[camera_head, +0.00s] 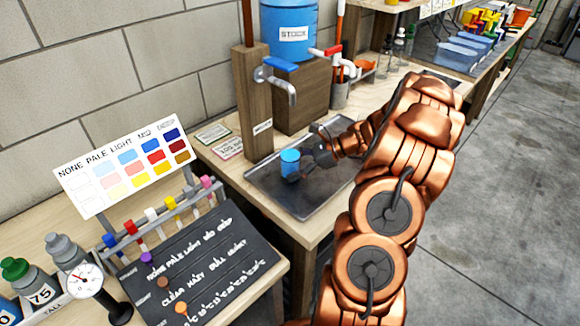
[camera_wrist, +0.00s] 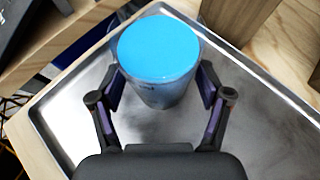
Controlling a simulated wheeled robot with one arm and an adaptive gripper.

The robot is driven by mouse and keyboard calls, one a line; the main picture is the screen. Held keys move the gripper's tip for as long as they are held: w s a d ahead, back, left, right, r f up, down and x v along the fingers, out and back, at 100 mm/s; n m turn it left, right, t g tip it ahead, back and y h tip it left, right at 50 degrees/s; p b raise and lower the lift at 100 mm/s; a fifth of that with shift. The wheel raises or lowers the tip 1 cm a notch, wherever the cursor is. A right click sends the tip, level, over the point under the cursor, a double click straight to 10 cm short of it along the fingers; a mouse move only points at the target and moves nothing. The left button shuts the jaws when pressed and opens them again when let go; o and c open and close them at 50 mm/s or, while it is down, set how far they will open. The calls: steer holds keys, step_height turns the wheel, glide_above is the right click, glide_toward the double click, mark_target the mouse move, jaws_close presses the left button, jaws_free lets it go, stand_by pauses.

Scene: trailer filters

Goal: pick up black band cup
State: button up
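A cup filled with bright blue liquid (camera_head: 290,163) stands upright over the metal tray (camera_head: 262,184) on the bench. In the wrist view the cup (camera_wrist: 160,80) has a clear wall and sits between my two fingers. A small dark mark shows on its wall, but I cannot make out a full black band. My gripper (camera_wrist: 161,85) has one finger on each side of the cup, very close to its wall. I cannot tell whether the fingers touch it. In the head view my gripper (camera_head: 308,158) comes to the cup from the right.
A wooden post with a tap (camera_head: 281,80) rises behind the tray, by a blue STOCK tank (camera_head: 290,33). A colour chart (camera_head: 125,165), a rack of coloured tubes (camera_head: 165,215) and a dark lettered board (camera_head: 205,265) are at left. The tray's front is clear.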

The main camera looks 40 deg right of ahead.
steer(key=c, duration=1.1)
steer(key=shift+r, duration=0.25)
steer(key=shift+r+b, duration=0.3)
steer(key=shift+r, duration=1.25)
steer(key=shift+s+d+r+b, duration=0.25)
steer(key=shift+s+d+b, duration=0.1)
steer(key=shift+s, duration=2.25)
steer(key=shift+s+d+r+b, duration=0.3)
steer(key=shift+s+b, duration=0.1)
steer(key=shift+s, duration=2.2)
steer(key=shift+s+d+r+b, duration=0.2)
steer(key=shift+s+d+b, duration=0.15)
steer(key=shift+s, duration=2.25)
steer(key=shift+s, duration=0.15)
